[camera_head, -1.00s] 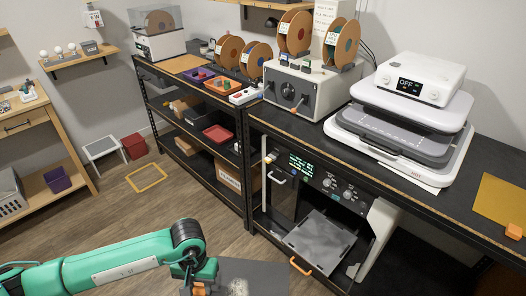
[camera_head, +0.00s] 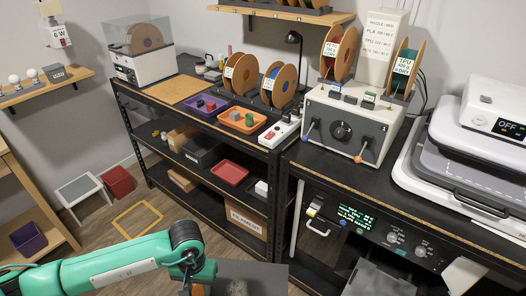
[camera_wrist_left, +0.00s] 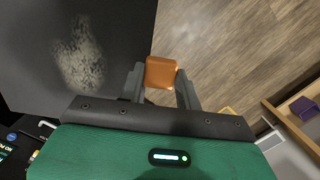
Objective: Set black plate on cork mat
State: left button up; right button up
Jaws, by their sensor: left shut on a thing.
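My left gripper (camera_head: 190,278) is at the bottom of the head view, below and in front of the bench. In the left wrist view its two fingers are shut on the orange tab (camera_wrist_left: 161,72) of the black plate (camera_wrist_left: 45,50). The plate has a pale, speckled worn patch. It also shows in the head view (camera_head: 262,280), partly cut off by the lower edge, in the air over the floor. The cork mat (camera_head: 172,90) lies bare on the left part of the bench top, beside the clear-covered machine. My right gripper is not in view.
Purple (camera_head: 200,108) and orange (camera_head: 240,122) trays with small parts lie right of the mat. Filament spools (camera_head: 240,75) and a grey control box (camera_head: 345,125) stand farther right. The shelf unit's front edge and posts lie between the plate and the mat.

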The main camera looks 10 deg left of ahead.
aim_at(178, 88)
jog(key=i+j, duration=0.15)
jog(key=j, duration=0.2)
jog(key=i+j+z, duration=0.1)
jog(key=j, duration=0.25)
jog(key=i+j, duration=0.25)
jog(key=i+j+z, duration=0.1)
jog(key=j, duration=0.35)
jog(key=i+j, duration=0.2)
jog(key=j, duration=0.15)
jog(key=z, duration=0.05)
